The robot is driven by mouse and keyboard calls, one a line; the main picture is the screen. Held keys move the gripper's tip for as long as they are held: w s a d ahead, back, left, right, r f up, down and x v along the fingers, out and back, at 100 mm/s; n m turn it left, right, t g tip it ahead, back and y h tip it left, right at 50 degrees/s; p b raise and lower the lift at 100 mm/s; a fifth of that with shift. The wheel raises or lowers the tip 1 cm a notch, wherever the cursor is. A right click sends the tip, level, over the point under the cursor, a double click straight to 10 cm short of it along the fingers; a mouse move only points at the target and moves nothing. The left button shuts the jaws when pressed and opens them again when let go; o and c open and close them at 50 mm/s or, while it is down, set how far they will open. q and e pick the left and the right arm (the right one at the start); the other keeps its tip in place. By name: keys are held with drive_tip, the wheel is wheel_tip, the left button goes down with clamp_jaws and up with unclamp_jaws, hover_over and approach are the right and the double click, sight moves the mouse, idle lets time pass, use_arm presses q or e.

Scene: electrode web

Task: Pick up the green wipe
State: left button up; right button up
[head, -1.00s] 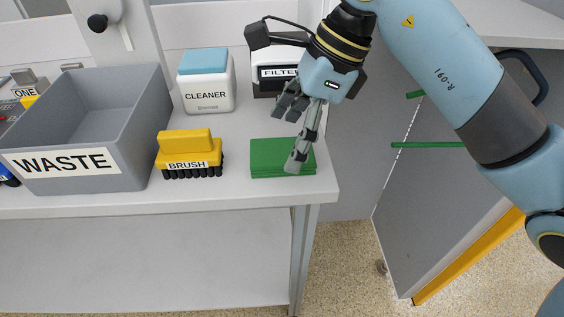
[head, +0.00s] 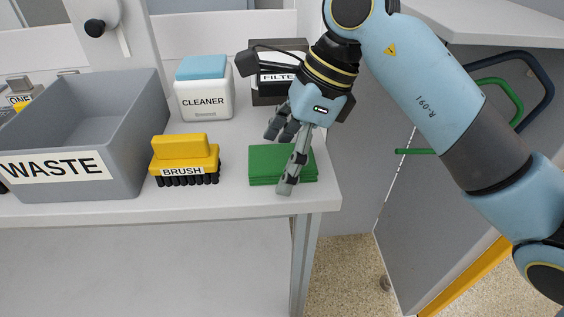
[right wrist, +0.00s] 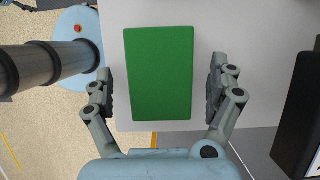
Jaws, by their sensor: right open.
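The green wipe (head: 266,163) lies flat as a folded stack on the bench, near its front right corner. My right gripper (head: 279,162) is over the wipe, pointing down, with one finger in front of it in the head view. In the right wrist view the green wipe (right wrist: 160,72) lies between the two open fingers of the gripper (right wrist: 161,85), with a gap on each side. The fingers hold nothing. My left gripper is not in view.
A yellow brush (head: 184,160) stands left of the wipe. A grey waste bin (head: 135,115) is further left. The bench edge lies close in front.

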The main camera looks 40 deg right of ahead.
sight(283, 157)
idle(0.3)
drive_tip(key=shift+c, duration=0.5)
drive_tip(key=shift+f, duration=0.1)
drive_tip(key=c, duration=0.9)
drive_tip(key=shift+s, duration=0.1)
drive_tip(key=shift+c, duration=0.4)
drive_tip(key=shift+f, duration=0.1)
drive_tip(key=shift+r+p, duration=0.5)
wheel_tip(283, 157, up, 6)
drive_tip(key=shift+r+p, duration=0.1)
drive_tip(key=shift+p, duration=0.2)
drive_tip(key=shift+c, duration=0.2)
wheel_tip(283, 157, up, 3)
drive_tip(key=shift+f+p, duration=0.1)
drive_tip(key=shift+p, duration=0.9)
drive_tip(key=shift+r+p, duration=0.45)
